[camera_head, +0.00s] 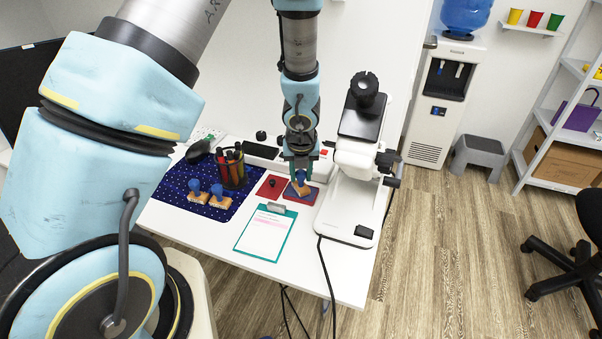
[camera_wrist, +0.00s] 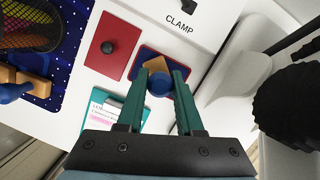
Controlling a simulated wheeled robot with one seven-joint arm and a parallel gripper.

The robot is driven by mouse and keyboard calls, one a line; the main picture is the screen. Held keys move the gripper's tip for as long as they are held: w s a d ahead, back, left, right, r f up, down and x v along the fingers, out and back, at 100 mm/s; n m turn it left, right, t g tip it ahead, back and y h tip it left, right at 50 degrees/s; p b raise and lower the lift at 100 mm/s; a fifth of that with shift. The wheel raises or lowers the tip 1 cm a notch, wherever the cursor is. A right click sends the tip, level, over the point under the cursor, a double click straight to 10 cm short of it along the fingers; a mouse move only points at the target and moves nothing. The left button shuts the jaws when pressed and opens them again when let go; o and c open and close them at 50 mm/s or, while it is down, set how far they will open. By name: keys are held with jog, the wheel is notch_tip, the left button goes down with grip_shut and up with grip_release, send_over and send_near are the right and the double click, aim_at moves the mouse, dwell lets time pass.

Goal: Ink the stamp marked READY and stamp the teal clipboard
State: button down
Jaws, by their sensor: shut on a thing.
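My gripper (camera_head: 300,172) is shut on a stamp with a blue handle and a wooden block (camera_head: 300,189). In the wrist view my gripper (camera_wrist: 161,76) has the blue knob (camera_wrist: 160,84) between its fingers. The teal clipboard (camera_head: 289,217), with a metal clip and white paper, lies in front of the pad. Two similar stamps, one (camera_head: 195,187) left of the other (camera_head: 217,195), stand on a blue dotted mat (camera_head: 180,176).
A red lid with a black knob (camera_head: 268,190) lies left of the pad. A wire pen cup (camera_head: 232,172) stands on the mat. A white machine with a black knob (camera_head: 349,203) stands close on the right. A white bar marked CLAMP (camera_wrist: 190,42) lies behind the pad.

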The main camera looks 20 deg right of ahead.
aim_at(301, 171)
jog(key=shift+r+p, duration=3)
jog(key=shift+r, duration=0.35)
